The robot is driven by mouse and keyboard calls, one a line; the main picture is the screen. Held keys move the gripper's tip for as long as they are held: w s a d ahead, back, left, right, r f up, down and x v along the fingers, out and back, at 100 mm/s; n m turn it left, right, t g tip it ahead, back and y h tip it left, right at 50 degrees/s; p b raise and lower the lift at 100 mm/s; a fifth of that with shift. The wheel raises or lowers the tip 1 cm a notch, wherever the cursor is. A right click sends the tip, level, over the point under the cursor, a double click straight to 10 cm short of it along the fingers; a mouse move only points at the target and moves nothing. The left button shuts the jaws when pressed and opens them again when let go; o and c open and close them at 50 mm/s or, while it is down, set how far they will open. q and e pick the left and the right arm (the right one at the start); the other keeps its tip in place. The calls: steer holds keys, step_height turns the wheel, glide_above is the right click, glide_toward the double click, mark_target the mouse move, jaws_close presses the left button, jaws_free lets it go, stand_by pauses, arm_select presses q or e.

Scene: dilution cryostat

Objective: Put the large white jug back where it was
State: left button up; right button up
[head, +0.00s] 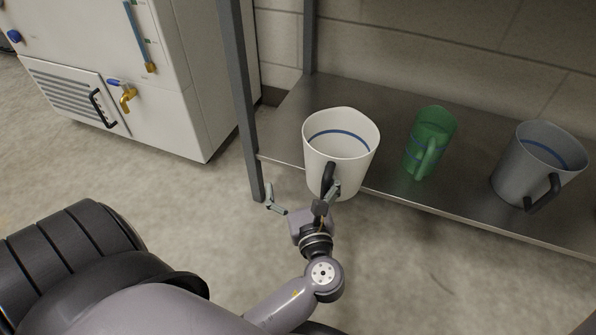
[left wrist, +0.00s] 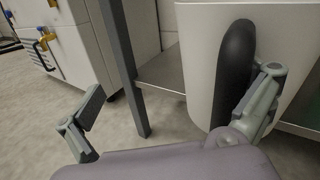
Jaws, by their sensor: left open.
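The large white jug (head: 341,137) is upright at the front left of the metal shelf, with a blue line inside and a black handle (head: 328,178) facing me. Its base overlaps the shelf's front edge in the head view; I cannot tell how fully the shelf bears it. My left gripper (head: 301,189) is open in front of the jug. In the left wrist view the handle (left wrist: 234,65) shows between the spread fingers, close beside the right finger; whether they touch is unclear. The left finger is well apart from it. My right gripper is not in view.
The metal shelf (head: 387,116) also bears a green jug (head: 431,138) and a grey jug (head: 535,165), both to the right. A grey shelf post (head: 240,100) stands left of the white jug. A white cabinet (head: 185,75) with a brass tap (head: 127,97) is further left.

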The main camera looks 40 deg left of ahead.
arm_select(q)
jaws_close()
stand_by(1.4)
stand_by(0.5)
